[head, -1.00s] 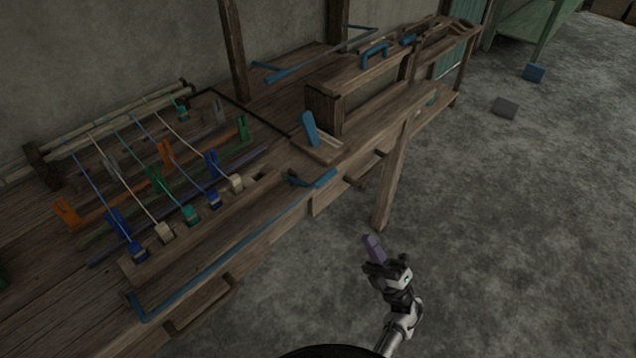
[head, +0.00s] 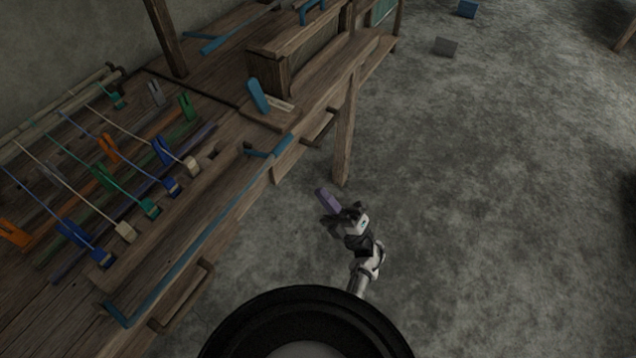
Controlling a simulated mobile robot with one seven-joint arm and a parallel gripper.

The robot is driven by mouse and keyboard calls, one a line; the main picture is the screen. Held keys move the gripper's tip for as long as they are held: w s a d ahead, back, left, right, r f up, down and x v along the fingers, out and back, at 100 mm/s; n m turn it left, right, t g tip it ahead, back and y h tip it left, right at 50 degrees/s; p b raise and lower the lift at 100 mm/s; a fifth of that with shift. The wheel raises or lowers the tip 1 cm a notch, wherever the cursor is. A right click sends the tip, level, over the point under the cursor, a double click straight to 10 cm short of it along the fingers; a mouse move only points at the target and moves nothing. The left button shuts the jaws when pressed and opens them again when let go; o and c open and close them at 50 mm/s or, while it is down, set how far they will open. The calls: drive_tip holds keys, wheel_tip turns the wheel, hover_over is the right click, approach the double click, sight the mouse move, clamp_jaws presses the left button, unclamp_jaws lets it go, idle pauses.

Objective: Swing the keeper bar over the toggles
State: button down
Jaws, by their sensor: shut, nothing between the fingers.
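The keeper bar (head: 215,228) looks like a long blue bar with bent ends, running along the front edge of the wooden loom. It lies on the front side of the row of toggles. The toggles are small blocks at the cord ends: a blue one (head: 102,258), a cream one (head: 125,232), a green one (head: 150,208), another blue one (head: 172,187) and another cream one (head: 193,167). My gripper (head: 328,201), with a purple-grey tip, is shut and empty. It is over the floor to the right of the loom, apart from the bar.
A wooden handle (head: 185,298) sticks out from the loom's front, with another (head: 320,127) farther along. A wooden leg (head: 345,130) stands close behind my gripper. A blue upright lever (head: 257,96) is on the bench. The grey floor (head: 500,230) to the right is open.

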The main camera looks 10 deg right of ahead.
drive_tip(key=p+x, duration=0.5)
drive_tip(key=x, duration=0.7)
